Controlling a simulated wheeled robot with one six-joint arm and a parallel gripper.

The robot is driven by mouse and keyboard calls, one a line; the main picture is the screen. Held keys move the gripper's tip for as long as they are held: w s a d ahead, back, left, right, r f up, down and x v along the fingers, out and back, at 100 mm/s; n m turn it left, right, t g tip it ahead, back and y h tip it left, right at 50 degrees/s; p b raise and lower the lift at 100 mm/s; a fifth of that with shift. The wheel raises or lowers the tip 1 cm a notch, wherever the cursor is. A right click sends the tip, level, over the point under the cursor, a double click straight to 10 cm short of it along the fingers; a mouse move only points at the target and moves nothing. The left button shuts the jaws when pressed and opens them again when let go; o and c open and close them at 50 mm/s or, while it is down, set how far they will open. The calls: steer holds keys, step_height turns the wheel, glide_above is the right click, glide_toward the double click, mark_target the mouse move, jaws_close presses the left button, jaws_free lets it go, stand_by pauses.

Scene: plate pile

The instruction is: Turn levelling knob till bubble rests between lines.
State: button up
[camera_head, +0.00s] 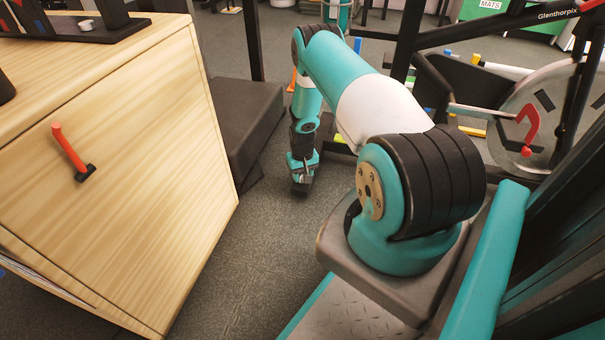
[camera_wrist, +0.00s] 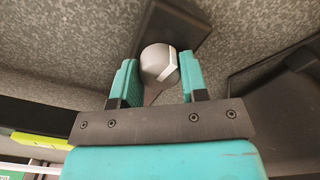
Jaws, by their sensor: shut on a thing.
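My gripper (camera_head: 302,183) hangs low over the grey floor at the end of my arm in the head view. In the wrist view, my gripper (camera_wrist: 160,72) has its two teal fingers on either side of a grey rounded knob (camera_wrist: 156,62) with a pale stripe, and it is shut on this knob. The knob sits in front of a dark bar or foot (camera_wrist: 178,27). In the head view I cannot make out the knob. No bubble or marking lines can be made out in either view.
A wooden cabinet (camera_head: 120,150) with a red handle (camera_head: 68,150) stands at left. A dark block (camera_head: 240,120) lies beside it. A black frame with a large grey disc (camera_head: 540,115) stands at right. Open grey floor (camera_head: 265,225) lies between cabinet and arm.

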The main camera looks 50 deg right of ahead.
stand_by(0.3)
steer(key=o, duration=0.9)
steer(key=shift+r, duration=0.1)
step_height(320, 180, up, 17)
steer(key=p, duration=0.8)
steer(key=shift+r+p, duration=0.1)
steer(key=shift+p, duration=0.3)
steer(key=shift+s+d, duration=0.1)
steer(key=shift+s, duration=0.05)
